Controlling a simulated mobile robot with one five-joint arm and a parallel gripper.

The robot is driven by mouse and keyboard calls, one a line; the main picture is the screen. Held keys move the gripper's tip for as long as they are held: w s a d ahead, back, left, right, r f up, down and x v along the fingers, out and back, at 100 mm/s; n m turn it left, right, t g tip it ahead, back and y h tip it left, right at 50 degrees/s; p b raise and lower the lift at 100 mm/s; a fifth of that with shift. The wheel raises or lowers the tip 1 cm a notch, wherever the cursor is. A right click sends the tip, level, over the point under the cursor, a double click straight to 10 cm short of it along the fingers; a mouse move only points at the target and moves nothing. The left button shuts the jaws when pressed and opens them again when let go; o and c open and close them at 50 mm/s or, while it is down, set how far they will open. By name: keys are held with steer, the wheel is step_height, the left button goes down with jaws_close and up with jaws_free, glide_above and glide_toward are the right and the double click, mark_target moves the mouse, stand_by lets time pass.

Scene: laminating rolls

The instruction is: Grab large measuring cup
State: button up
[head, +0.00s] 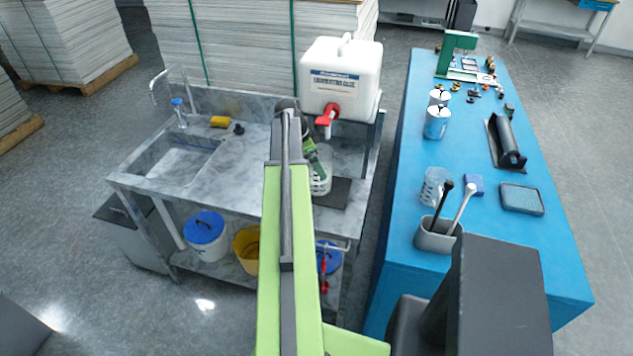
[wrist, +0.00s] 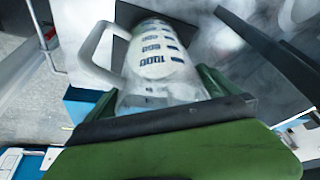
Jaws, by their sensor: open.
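The large measuring cup (wrist: 155,62) is translucent white with dark scale marks, one reading 1000, and a handle on its left in the wrist view. In the head view the cup (head: 321,178) is partly hidden by my arm and stands on the steel sink bench (head: 255,150), below the white glue tank's tap. My gripper (wrist: 158,97) is open, with one green finger on each side of the cup's body. In the head view my gripper (head: 312,158) is at the cup. Whether the fingers touch it I cannot tell.
The white glue tank (head: 340,75) with a red tap (head: 327,117) stands close behind. The blue table (head: 400,150) at right holds cans, a clear cup (head: 434,188) and a grey holder (head: 437,236). The sink (head: 180,158) is left.

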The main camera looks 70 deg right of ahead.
steer(key=shift+r, duration=0.1)
steer(key=c, duration=1.7)
